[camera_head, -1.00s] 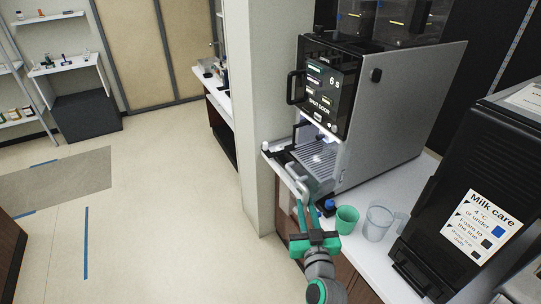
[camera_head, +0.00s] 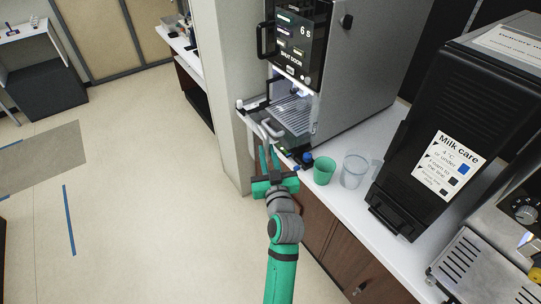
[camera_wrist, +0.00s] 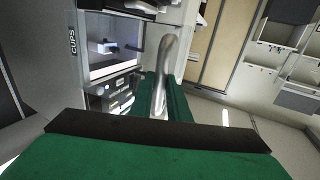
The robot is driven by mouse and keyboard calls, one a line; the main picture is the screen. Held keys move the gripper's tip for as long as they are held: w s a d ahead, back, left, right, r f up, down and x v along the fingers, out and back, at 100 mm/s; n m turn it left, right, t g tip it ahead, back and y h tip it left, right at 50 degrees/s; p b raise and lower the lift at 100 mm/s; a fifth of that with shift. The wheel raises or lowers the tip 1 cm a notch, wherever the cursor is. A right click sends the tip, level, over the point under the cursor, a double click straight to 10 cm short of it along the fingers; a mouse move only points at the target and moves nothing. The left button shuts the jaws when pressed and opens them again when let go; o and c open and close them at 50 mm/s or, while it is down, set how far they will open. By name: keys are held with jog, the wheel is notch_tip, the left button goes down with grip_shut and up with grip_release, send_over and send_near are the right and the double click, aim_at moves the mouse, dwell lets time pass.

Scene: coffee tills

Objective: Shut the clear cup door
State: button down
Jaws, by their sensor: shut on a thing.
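The clear cup door (camera_head: 294,125) stands open at the lower front of the coffee machine (camera_head: 352,75), below its lit bay. Its curved grey handle (camera_head: 270,130) sticks out towards me. My gripper (camera_head: 268,153) is shut on the handle. In the wrist view the shiny handle (camera_wrist: 163,75) rises from between the green fingers (camera_wrist: 172,103). The bay marked "CUPS" (camera_wrist: 72,40) shows to its left. The machine's screen (camera_head: 296,38) reads "SHUT DOOR" and "6 s". The fingers hide the handle's lower end.
A green cup (camera_head: 324,171) and a clear jug (camera_head: 354,171) stand on the white counter (camera_head: 345,198), right of my gripper. A small blue-topped item (camera_head: 307,158) is close by. A black "Milk care" unit (camera_head: 432,125) stands further right.

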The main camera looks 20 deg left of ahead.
aim_at(254, 145)
jog(key=shift+s+a+f, duration=0.1)
jog(key=shift+a, duration=0.15)
jog(key=shift+w+a, duration=0.5)
jog(key=shift+a, duration=0.4)
jog(key=shift+w+a, duration=0.55)
jog(key=shift+a, duration=0.3)
jog(key=shift+w+a, duration=0.5)
jog(key=shift+a, duration=0.4)
jog(key=shift+w, duration=0.1)
jog(key=shift+w, duration=0.15)
jog(key=shift+w+a, duration=0.3)
jog(key=shift+a, duration=0.55)
jog(key=x, duration=0.4)
jog(key=shift+s+a, duration=0.1)
jog(key=shift+a, duration=0.1)
